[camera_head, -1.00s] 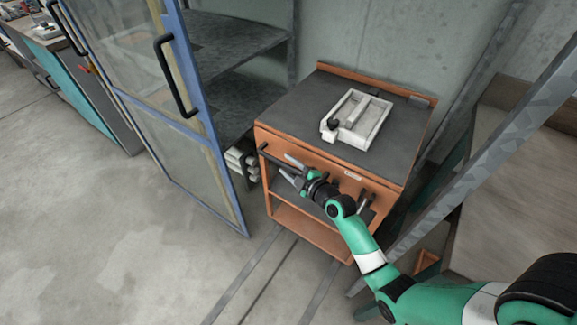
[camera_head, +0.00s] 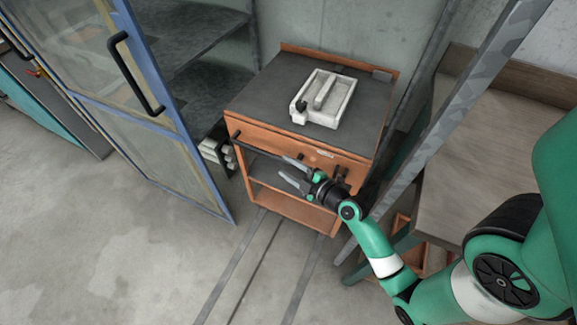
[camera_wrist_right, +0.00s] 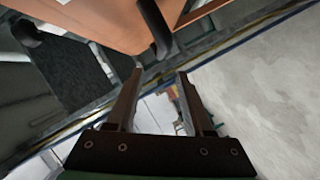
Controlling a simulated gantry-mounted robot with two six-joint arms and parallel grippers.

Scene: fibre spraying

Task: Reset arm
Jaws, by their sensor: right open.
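My right arm comes in from the lower right in the head view. Its gripper (camera_head: 291,171) is open and empty, in front of the orange cabinet (camera_head: 285,210), below the cabinet's black top. The right wrist view shows the two fingers of the right gripper (camera_wrist_right: 158,95) apart with nothing between them. In that view an orange panel (camera_wrist_right: 110,20) with a black handle is beyond the fingers. My left gripper is not in view.
A pale tray (camera_head: 343,104) sits on the cabinet top. An open glass door (camera_head: 150,140) with a blue frame stands left of the cabinet. A wooden-topped table (camera_head: 490,165) and a grey metal post (camera_head: 440,125) are at the right. The floor at lower left is clear.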

